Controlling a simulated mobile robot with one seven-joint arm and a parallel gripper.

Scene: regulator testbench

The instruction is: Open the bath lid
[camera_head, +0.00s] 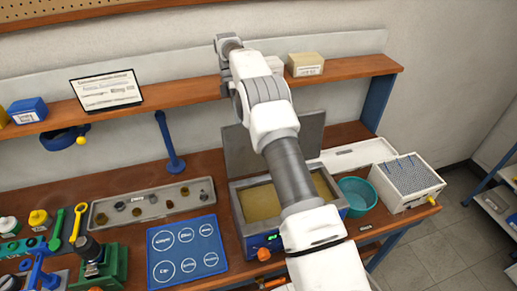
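The bath (240,218) is a grey box with a blue front panel and an orange knob, standing on the wooden bench in the middle of the view. Its inside shows a yellowish surface on both sides of my arm. A flat grey panel, which looks like the bath lid (240,152), stands raised at the back edge of the bath. My arm crosses in front and hides the middle of both bath and lid. I cannot make out my gripper's fingers; contact with the lid cannot be seen.
A teal bowl (357,195) and a white rack (408,182) stand right of the bath. A blue mat (187,250) and a grey parts tray (150,203) lie left. A wooden shelf (190,94) runs behind, with a blue post (168,142) below it.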

